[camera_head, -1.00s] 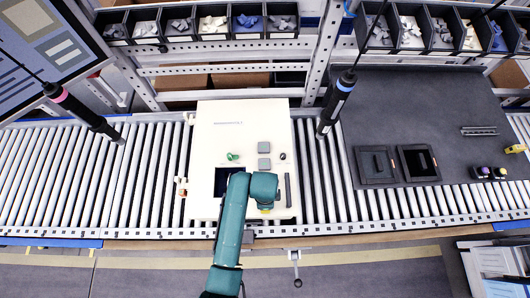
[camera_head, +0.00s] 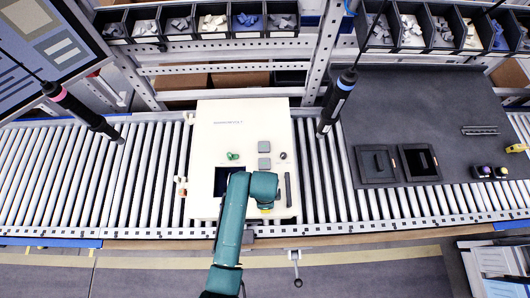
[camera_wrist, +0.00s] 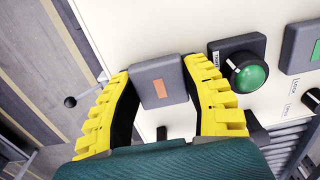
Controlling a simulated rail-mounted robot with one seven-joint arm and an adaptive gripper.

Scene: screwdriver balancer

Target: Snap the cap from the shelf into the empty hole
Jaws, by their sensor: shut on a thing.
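The cap (camera_wrist: 152,73) is a dark grey square piece with an orange rectangle on its face. My gripper (camera_wrist: 158,82) is shut on it, with a yellow ribbed finger on each side, in the wrist view. The cap is at the cream front of the cabinet (camera_head: 241,127); I cannot tell whether it is seated or just in front. In the head view my teal wrist covers the cap and most of the gripper, leaving a bit of yellow. The empty hole is not visible; the cap or my arm may hide it.
A round green knob (camera_wrist: 248,72) on a dark base sits right of the cap in the wrist view. Grey square caps (camera_head: 264,147) sit higher on the cabinet. Two hanging screwdrivers (camera_head: 337,102) flank it. Rollers run on both sides, and a dark mat (camera_head: 440,115) lies right.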

